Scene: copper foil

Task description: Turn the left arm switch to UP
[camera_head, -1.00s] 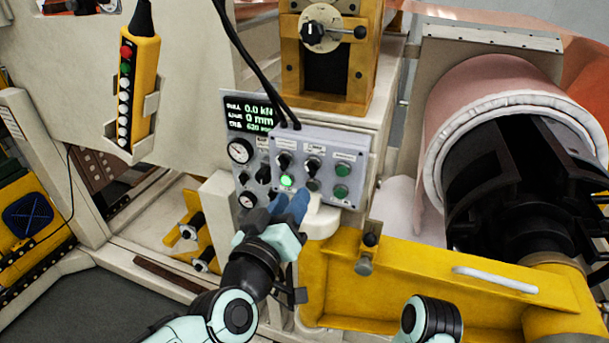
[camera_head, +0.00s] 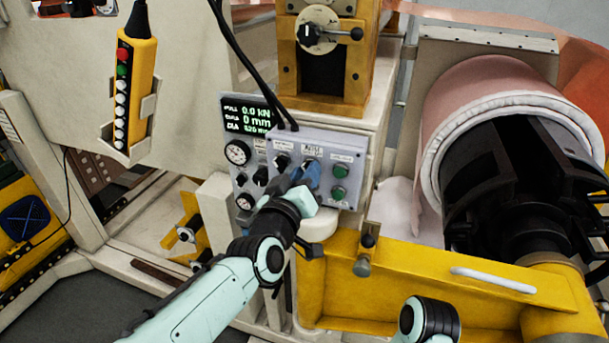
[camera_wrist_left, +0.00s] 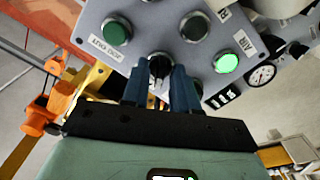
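A grey switch panel (camera_head: 347,152) stands in the middle of the head view. Its left black switch (camera_head: 282,162) shows beside my left gripper (camera_head: 305,182). The gripper's blue fingers reach the panel at the middle switch, hiding it there. In the left wrist view, a black switch knob (camera_wrist_left: 159,66) lies between the fingertips of the left gripper (camera_wrist_left: 159,82). The fingers look apart, with narrow gaps beside the knob; contact cannot be told. A lit green button (camera_wrist_left: 226,62) is right of the knob. The right gripper is out of view.
Two green buttons, the upper one (camera_head: 341,170) clear, sit on the panel's right side. A display (camera_head: 248,115) and gauge (camera_head: 237,152) are left behind it. Black cables (camera_head: 243,55) hang above. A yellow beam (camera_head: 430,285) and pale roll (camera_head: 490,90) stand right.

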